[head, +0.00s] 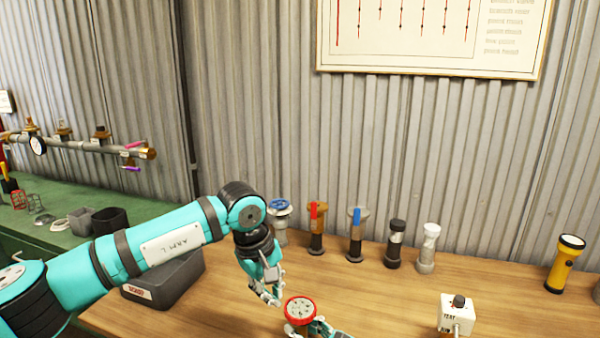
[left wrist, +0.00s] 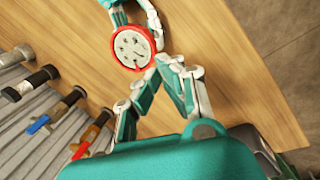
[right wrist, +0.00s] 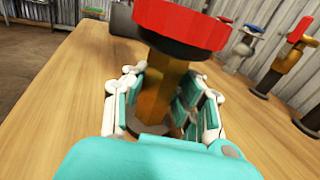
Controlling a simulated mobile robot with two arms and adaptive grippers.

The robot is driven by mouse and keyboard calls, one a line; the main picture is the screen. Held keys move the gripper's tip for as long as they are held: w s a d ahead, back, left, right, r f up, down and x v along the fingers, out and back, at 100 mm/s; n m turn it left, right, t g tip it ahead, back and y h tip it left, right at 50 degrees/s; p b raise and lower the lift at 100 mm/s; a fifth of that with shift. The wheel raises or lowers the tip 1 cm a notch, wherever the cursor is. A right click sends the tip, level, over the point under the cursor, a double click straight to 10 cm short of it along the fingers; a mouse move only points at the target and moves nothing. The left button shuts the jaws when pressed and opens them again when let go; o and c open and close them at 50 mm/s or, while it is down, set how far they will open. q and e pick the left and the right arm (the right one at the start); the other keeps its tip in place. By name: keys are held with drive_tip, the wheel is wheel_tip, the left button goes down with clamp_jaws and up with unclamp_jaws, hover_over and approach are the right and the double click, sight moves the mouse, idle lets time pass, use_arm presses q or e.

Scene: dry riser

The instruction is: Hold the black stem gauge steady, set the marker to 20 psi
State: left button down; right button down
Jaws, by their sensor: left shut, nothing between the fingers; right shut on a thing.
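A gauge with a red rim (head: 300,310) and a pale dial stands upright near the bottom of the head view. Its stem looks brass-brown, not black, in the right wrist view (right wrist: 162,90). My right gripper (right wrist: 160,108) is shut around this stem; in the head view it is mostly cut off. The dial faces up in the left wrist view (left wrist: 130,48), with dark marks too small to read. My left gripper (left wrist: 170,66) is shut and empty, its fingertips right beside the rim; I cannot tell whether they touch. In the head view the left gripper (head: 272,298) is just left of the gauge.
Several fittings stand along the wall, including a black-topped one (head: 395,243) and a white-topped one (head: 428,248). A yellow flashlight (head: 565,264) and a white test box (head: 457,314) stand at right. A grey bin (head: 165,282) is behind my left arm.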

use_arm(q)
drive_tip(key=shift+r, duration=0.55)
use_arm(e)
drive_tip(key=c, duration=1)
unclamp_jaws()
drive_tip(key=shift+d, duration=0.1)
